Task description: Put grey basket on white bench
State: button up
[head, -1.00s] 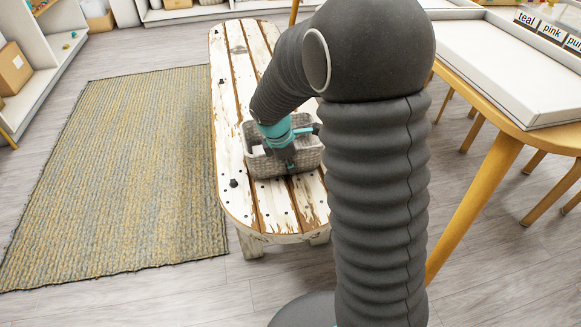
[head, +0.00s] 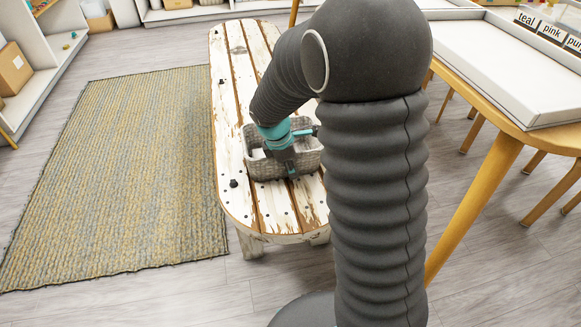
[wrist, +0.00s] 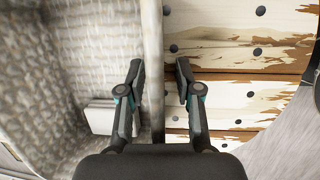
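The grey woven basket (head: 262,168) sits on the near half of the white bench (head: 232,110), whose planks show worn white paint and brown streaks. My gripper (head: 291,172) reaches down at the basket's near side wall. In the wrist view, the fingers of my gripper (wrist: 160,88) stand on either side of the basket wall (wrist: 152,60). A gap shows between the wall and the right finger, so it is open around the wall. The basket interior (wrist: 95,50) lies to the left, with a pale block-like item inside. The bench planks (wrist: 240,95) show to the right.
A woven rug (head: 130,165) lies left of the bench. A wooden table (head: 480,90) with a white tray (head: 500,70) stands at the right. Shelves line the left and back. My arm hides part of the bench's right side.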

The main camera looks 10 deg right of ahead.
jog(key=v, duration=1.2)
jog(key=s+d+r+m+t+y, duration=0.1)
jog(key=s+r+m, duration=0.3)
jog(key=s+m, duration=0.5)
jog(key=s+d+r+m+t+y, duration=0.1)
jog(key=s+d+r+m+t, duration=0.2)
jog(key=s+m, duration=0.5)
jog(key=s+r, duration=0.1)
jog(key=s, duration=0.5)
jog(key=shift+d+m+y+p, duration=0.3)
jog(key=shift+m+y+p, duration=0.1)
